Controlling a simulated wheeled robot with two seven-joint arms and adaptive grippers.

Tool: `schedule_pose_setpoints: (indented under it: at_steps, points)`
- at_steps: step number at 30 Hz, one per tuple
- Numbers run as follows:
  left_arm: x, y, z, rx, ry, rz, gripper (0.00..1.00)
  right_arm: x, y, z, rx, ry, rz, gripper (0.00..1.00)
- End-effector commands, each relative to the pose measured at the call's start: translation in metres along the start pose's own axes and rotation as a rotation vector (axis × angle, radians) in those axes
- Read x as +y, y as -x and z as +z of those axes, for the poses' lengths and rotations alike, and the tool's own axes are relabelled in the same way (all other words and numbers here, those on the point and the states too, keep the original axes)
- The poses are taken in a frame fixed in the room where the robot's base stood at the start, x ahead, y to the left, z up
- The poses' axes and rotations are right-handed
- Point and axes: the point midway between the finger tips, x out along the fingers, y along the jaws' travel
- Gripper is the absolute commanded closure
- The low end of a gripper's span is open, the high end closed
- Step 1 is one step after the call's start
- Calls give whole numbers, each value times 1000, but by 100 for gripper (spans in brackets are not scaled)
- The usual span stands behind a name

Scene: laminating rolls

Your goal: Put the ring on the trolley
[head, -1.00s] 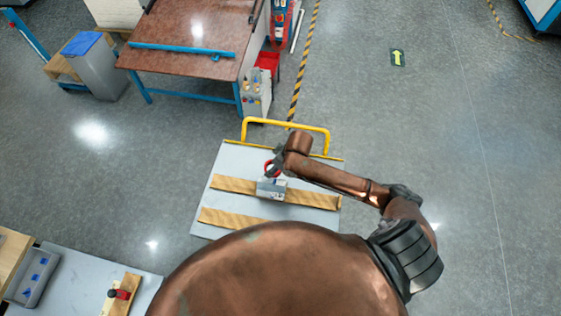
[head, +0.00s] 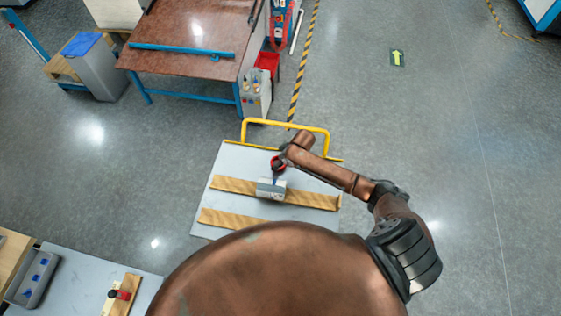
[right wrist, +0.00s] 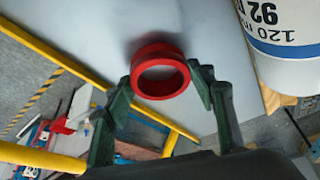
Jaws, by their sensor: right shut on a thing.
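The red ring (head: 278,163) is between the fingers of my right gripper (head: 281,156), over the far half of the trolley. In the right wrist view the ring (right wrist: 160,52) sits between the two green fingertips (right wrist: 163,84), which are shut on it. The trolley (head: 235,160) is a grey flat platform with a yellow handle (head: 287,122) at its far end. I cannot tell whether the ring touches the platform. My left gripper is not in view.
A white roll (head: 270,188) lies on the trolley near the ring; its printed side shows in the right wrist view (right wrist: 285,40). Two wooden strips (head: 310,199) cross the platform. A brown table (head: 190,30) stands beyond, left. Open floor (head: 430,130) lies right.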

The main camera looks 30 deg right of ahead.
Motion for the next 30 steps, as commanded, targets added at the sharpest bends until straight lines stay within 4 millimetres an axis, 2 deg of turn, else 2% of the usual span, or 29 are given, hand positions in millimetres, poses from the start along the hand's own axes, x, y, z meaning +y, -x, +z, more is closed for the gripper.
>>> schedule_pose_setpoints:
  at_steps: [8, 9, 16, 25, 30]
  points:
    - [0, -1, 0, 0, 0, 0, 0, 0, -2, 1, 0, 0, 0, 77]
    - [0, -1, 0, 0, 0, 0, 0, 0, -3, 1, -1, 0, 0, 48]
    - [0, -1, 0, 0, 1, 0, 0, 0, -2, 1, -1, 1, 0, 32]
    - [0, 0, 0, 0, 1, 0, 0, 0, -1, 0, 0, 1, 0, 32]
    - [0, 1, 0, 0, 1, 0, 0, 0, 16, 0, 0, 2, 1, 32]
